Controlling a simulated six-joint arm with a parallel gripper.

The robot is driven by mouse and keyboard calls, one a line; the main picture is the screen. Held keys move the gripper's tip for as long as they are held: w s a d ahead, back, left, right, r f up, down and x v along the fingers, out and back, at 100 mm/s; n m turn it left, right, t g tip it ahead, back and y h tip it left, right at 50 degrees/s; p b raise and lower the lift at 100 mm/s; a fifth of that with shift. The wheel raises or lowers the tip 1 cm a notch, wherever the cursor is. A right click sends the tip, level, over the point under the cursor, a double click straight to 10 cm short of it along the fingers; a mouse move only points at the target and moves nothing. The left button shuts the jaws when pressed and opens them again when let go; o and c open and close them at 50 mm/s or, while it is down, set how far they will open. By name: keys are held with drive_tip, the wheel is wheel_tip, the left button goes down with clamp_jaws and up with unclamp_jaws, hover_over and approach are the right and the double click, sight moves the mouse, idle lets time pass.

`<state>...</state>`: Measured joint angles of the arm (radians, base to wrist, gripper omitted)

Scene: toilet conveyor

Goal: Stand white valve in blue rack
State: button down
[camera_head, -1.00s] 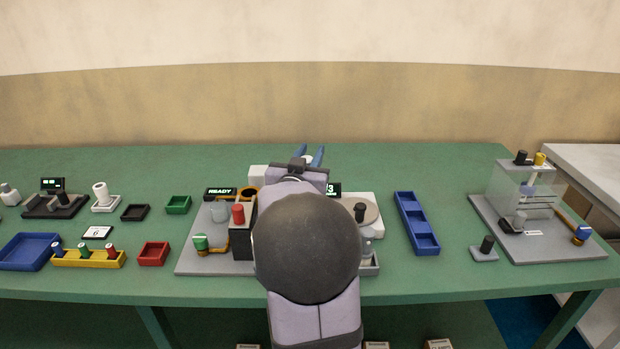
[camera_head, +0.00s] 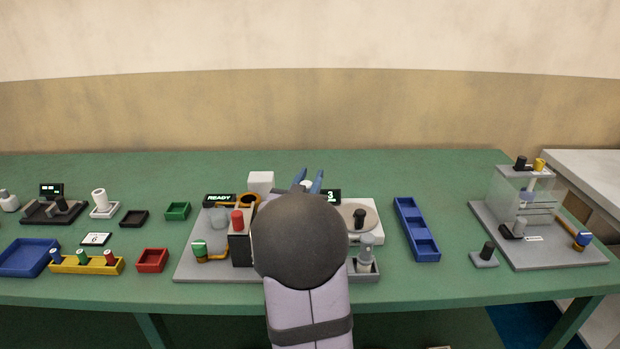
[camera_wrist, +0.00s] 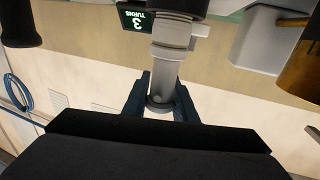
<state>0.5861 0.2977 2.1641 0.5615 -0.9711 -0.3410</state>
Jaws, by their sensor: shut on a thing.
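A pale grey-white cylindrical valve (camera_wrist: 168,65), with a short side stub, is held between the dark blue fingers of my gripper (camera_wrist: 162,98) in the wrist view. In the head view my gripper (camera_head: 308,181) is over the middle station, with only its blue fingertips and a bit of white between them showing past my arm. The blue rack (camera_head: 397,206), a long strip with three compartments, lies right of the station. Its compartments look empty. A dark part at the top edge of the wrist view meets or overlaps the valve's far end; I cannot tell which.
The station has a turntable (camera_head: 342,216) with a black knob, a "3" turns display (camera_head: 331,196) and a grey upright piece (camera_head: 366,256) at its front right. A red-capped post (camera_head: 237,220) stands left of my arm. Green table is clear around the rack.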

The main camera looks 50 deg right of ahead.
drive_tip(key=shift+f, duration=0.15)
drive_tip(key=c, duration=1.4)
unclamp_jaws()
drive_tip(key=shift+c, duration=0.2)
drive_tip(key=b+v, duration=0.1)
drive_tip(key=v, duration=0.9)
drive_tip(key=shift+a, duration=0.35)
drive_tip(key=shift+o, duration=0.3)
drive_tip(key=shift+s+a, duration=0.4)
drive_tip(key=shift+a, duration=0.2)
